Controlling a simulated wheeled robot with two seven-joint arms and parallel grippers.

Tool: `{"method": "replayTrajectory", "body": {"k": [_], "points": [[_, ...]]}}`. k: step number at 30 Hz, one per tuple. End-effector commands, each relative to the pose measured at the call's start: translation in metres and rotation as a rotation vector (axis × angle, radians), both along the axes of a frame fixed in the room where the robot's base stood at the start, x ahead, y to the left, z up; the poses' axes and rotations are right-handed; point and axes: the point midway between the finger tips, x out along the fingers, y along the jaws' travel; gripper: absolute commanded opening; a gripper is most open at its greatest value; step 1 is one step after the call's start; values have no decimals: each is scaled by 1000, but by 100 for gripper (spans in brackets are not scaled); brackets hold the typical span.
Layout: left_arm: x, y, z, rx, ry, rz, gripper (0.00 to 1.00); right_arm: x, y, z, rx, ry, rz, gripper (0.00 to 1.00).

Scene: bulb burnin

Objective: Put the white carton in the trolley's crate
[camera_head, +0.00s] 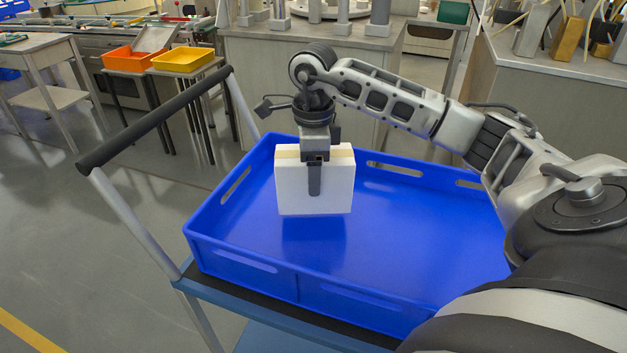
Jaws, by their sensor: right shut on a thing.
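The white carton (296,192) is a flat box held upright over the left part of the blue crate (245,270). My right gripper (314,185) is shut on the carton from above, with one dark finger down its near face. The carton's lower edge seems to be above the crate floor, with a dark shadow below it. The crate stands on the trolley (290,320) and its visible floor is bare. My right arm covers the crate's right side. My left gripper is not in the view.
The trolley's dark push handle (150,122) rises at the crate's left. An orange tray (130,58) and a yellow tray (183,60) stand on small stands behind. Grey workbenches (300,85) with equipment lie beyond the crate. The floor at left is open.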

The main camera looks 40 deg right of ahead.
Motion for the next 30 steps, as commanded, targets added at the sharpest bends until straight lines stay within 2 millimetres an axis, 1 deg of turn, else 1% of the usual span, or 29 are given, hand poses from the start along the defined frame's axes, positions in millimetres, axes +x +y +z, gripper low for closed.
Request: {"method": "replayTrajectory", "body": {"k": [2,6,8,16,19,20,21,22,30], "points": [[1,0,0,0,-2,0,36,3,-2,-6,1,2,0,35],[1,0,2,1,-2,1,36,2,-2,-27,0,6,1,35],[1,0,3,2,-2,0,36,2,-2,-33,0,4,0,35],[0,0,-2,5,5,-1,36,3,-3,-36,0,0,0,35],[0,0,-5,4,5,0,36,3,-3,-39,-1,1,0,35],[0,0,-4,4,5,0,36,3,-3,-39,0,1,0,69],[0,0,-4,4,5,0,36,3,-2,-38,0,1,0,80],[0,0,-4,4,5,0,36,3,-2,-38,0,1,0,85],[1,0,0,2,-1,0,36,3,-2,-37,0,1,0,85]]}}
